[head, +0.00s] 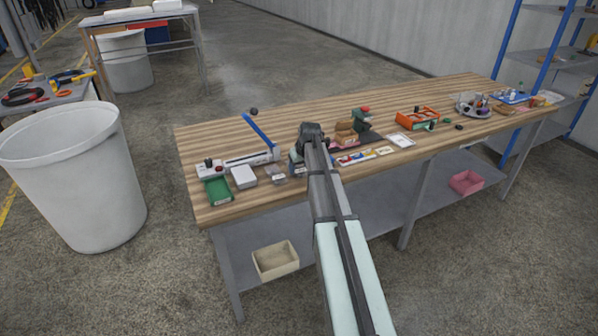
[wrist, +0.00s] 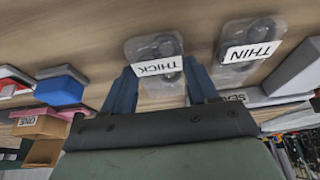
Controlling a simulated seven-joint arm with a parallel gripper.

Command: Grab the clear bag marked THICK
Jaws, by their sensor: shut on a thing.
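The clear bag marked THICK (wrist: 152,48) shows in the wrist view, with dark rings inside and a white label that reads upside down. My gripper (wrist: 160,72) has one blue finger on each side of this bag and is shut on it. The bag lies at or very near the wooden tabletop; I cannot tell whether it is lifted. A similar clear bag marked THIN (wrist: 250,52) is just to its right, outside the fingers. In the head view my gripper (head: 296,162) is low over the workbench, and my arm hides the THICK bag.
The wooden workbench (head: 225,135) also holds a white box (head: 244,177), a green tray (head: 217,190) and a blue-handled lever tool (head: 260,135) left of my gripper. Cardboard boxes (head: 346,131) and an orange rack (head: 417,118) stand to the right. The bench's back left is clear.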

